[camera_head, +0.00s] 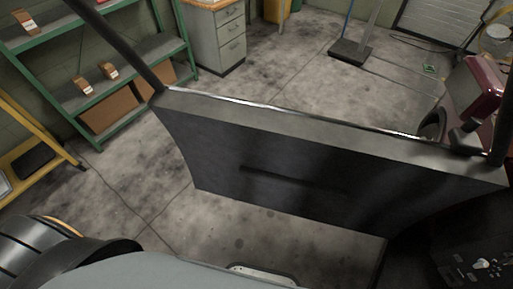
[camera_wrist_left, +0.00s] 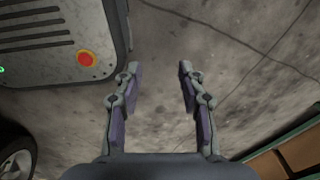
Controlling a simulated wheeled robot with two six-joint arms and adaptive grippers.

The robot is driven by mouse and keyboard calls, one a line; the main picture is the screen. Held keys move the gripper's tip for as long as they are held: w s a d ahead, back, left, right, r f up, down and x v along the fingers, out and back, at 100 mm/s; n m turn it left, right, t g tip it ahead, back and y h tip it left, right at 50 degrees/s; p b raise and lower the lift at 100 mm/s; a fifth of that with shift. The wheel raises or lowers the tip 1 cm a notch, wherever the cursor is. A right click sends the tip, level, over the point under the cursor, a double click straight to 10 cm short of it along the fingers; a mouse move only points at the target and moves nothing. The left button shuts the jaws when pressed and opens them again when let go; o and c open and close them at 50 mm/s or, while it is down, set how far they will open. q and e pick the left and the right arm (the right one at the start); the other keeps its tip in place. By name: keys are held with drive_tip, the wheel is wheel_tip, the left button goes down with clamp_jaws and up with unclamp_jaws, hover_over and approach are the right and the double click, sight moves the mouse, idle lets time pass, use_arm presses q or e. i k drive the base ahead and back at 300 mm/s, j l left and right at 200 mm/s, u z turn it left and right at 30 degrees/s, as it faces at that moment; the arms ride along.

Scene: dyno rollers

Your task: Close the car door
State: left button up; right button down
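The car door (camera_head: 300,160), a dark grey panel with a window frame, stands swung out across the middle of the head view. It joins the red car body (camera_head: 477,85) at the right edge, and bare floor shows beyond and below the door. My left gripper (camera_wrist_left: 157,68) is open and empty in the left wrist view, with its two fingers apart over the concrete floor. No door surface is clear between them. The head view shows part of my left arm at the lower left, but not the gripper. My right gripper is not in view.
Green shelves (camera_head: 120,75) with boxes stand at the left, beside a yellow bench (camera_head: 45,140). A grey drawer cabinet (camera_head: 222,45) stands at the back. Open concrete floor (camera_head: 290,65) lies beyond the door. A wheel (camera_wrist_left: 15,160) shows at lower left in the wrist view.

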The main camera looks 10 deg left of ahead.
sight(379, 182)
drive_tip(key=j+z, duration=0.15)
drive_tip(key=z, duration=0.2)
drive_tip(key=j+z, duration=0.15)
drive_tip(key=z, duration=0.25)
drive_tip(key=k+j+z, duration=0.1)
drive_tip(key=j, duration=0.3)
drive_tip(key=j+z, duration=0.1)
drive_tip(key=j, duration=0.25)
drive_tip(key=k+j+z, duration=0.1)
drive_tip(key=j, duration=0.25)
drive_tip(key=k+j, duration=0.2)
drive_tip(key=j, duration=0.15)
drive_tip(key=k+j+z, duration=0.15)
drive_tip(key=j, duration=0.2)
drive_tip(key=k+j+z, duration=0.1)
drive_tip(key=j, duration=0.25)
